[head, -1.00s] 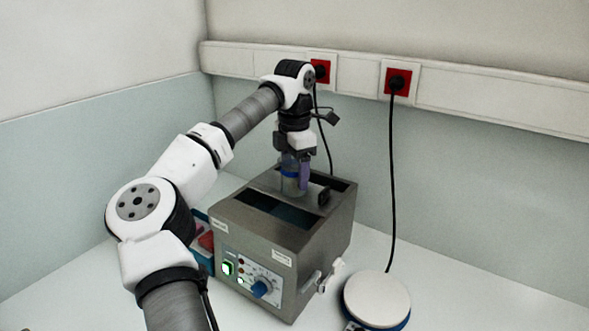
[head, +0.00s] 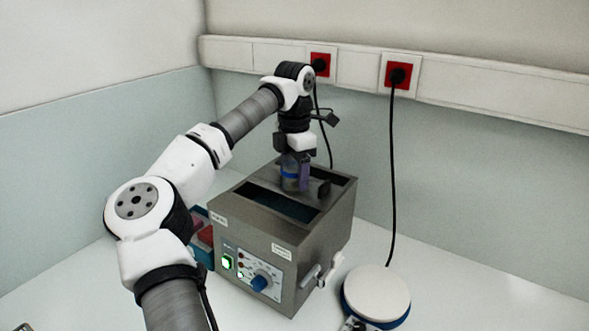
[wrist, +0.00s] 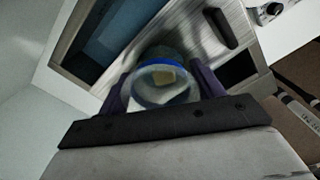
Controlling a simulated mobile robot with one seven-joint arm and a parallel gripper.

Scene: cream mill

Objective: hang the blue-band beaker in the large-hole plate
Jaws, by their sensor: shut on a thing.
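The blue-band beaker (head: 289,173) is clear, with a blue band round it. My gripper (head: 296,177) is shut on it and holds it upright over the top of the steel water bath. In the wrist view, the beaker's blue rim (wrist: 163,66) shows between the two purple fingers of my gripper (wrist: 164,92). Below it lies a metal plate (wrist: 192,38) with a dark bar handle (wrist: 226,28). A dark round area shows just beyond the beaker. The beaker and fingers hide much of the plate, so I cannot tell whether the beaker is inside a hole.
The water bath (head: 245,230) has open slots either side of the plate. Its front has a blue knob (head: 260,283) and a lit green switch; a tap (head: 322,277) juts from its right side. A round white-topped device (head: 377,293) stands right. Red items sit left of the bath.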

